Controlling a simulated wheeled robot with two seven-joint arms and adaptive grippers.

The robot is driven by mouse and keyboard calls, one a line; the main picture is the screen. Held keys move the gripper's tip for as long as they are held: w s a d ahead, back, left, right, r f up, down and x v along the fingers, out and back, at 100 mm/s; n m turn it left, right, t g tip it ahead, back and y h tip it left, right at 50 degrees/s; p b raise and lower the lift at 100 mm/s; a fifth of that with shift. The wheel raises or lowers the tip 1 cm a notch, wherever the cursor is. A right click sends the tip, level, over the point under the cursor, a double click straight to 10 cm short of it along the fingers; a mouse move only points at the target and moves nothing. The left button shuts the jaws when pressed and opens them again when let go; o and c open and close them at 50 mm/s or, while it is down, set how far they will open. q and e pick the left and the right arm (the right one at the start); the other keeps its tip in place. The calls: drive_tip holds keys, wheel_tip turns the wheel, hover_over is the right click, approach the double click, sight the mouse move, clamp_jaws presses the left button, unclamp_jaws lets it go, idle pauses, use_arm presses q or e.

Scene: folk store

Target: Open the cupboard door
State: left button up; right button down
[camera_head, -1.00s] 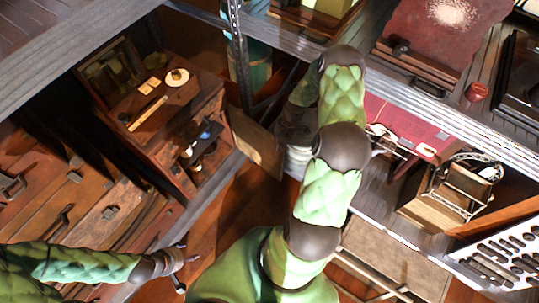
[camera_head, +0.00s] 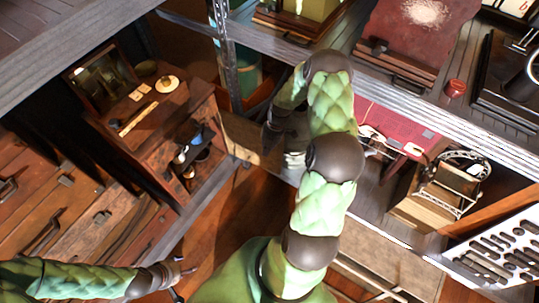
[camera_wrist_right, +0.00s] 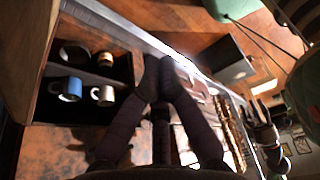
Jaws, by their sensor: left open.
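The brown wooden cupboard (camera_head: 150,150) stands at the left in the head view, with a mirror on top. Its door (camera_head: 250,140) stands swung out to the right, and the inside with cups shows. In the right wrist view a blue mug (camera_wrist_right: 65,88) and a pale mug (camera_wrist_right: 103,95) sit in the open compartment, with a wooden panel (camera_wrist_right: 30,60) at the left. My right gripper (camera_wrist_right: 160,66) has its fingertips together in front of the cupboard, with nothing seen between them. My left gripper (camera_head: 184,281) is open and empty at the lower left.
A grey metal shelf post (camera_head: 223,60) rises behind the door. A drawer chest (camera_head: 85,215) stands left, near my left arm. Shelves with a wooden rack (camera_head: 445,190) and a red cup (camera_head: 456,88) lie right. Bare wooden floor (camera_head: 215,225) shows between.

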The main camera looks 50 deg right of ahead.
drive_tip(key=p+v, duration=0.1)
drive_tip(key=v, duration=0.5)
wheel_tip(320, 180, down, 8)
drive_tip(key=m+t+y+b, duration=0.4)
drive_tip(key=m+t+y, duration=0.2)
drive_tip(key=m, duration=1)
drive_tip(key=s+d+f+m+t+h+b, duration=0.25)
drive_tip(key=d+m+t+h, duration=0.3)
drive_tip(key=d+m, duration=0.4)
drive_tip(key=s+d+f+m+t+h+b, duration=0.1)
drive_tip(key=s+d+f+m+t+h, duration=0.25)
drive_tip(key=d+m+t, duration=0.4)
drive_tip(key=w+a+m+g+b, duration=0.1)
drive_tip(key=w+a+m+b, duration=0.1)
drive_tip(key=w, duration=0.6)
drive_tip(key=shift+w+a+r+m+h+b, duration=0.15)
drive_tip(key=shift+a+m+h+b, duration=0.2)
drive_tip(key=shift+a+b, duration=0.4)
drive_tip(key=shift+a, duration=0.15)
